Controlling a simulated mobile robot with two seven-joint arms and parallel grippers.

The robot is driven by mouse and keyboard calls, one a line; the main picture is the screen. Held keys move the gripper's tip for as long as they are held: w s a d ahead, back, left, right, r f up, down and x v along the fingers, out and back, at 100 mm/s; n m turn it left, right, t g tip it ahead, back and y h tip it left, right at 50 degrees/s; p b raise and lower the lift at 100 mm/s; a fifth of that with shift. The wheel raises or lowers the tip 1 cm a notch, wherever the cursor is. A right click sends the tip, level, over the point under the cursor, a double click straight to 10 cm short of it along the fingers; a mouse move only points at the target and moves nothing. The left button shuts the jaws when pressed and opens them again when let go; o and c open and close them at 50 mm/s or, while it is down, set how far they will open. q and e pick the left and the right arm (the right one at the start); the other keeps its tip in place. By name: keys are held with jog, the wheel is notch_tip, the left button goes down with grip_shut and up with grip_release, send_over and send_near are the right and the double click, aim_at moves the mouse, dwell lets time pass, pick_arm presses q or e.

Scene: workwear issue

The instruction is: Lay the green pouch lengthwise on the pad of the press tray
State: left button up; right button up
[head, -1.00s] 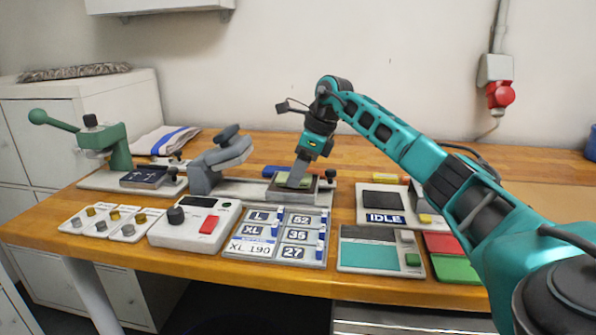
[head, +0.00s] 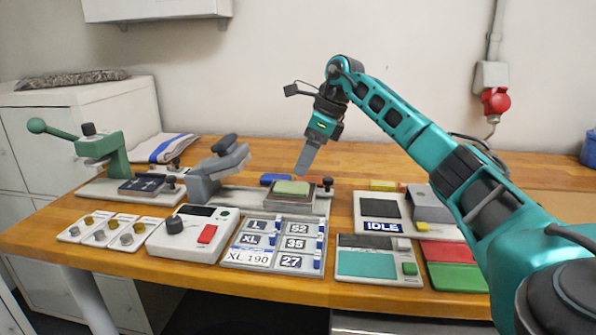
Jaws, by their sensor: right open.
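The green pouch (head: 292,187) is light green and lies flat on the pad of the press tray (head: 289,204). Its longer side appears to run left to right along the tray. My right gripper (head: 301,172) hangs just above and behind the pouch, apart from it, open and empty. The tray stands at the right end of a grey press (head: 218,163), whose head is raised to the left. My left gripper is not in view.
A knob-and-button box (head: 193,232), a size label panel (head: 273,244) and an IDLE device (head: 383,226) stand around the tray. A green lever press (head: 108,150) is at the left. The wooden bench (head: 415,156) is clear at the back right.

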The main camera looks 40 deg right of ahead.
jog(key=p+v, duration=0.1)
jog(key=v, duration=0.4)
jog(key=shift+s+d+r, duration=0.1)
jog(key=shift+r, duration=0.3)
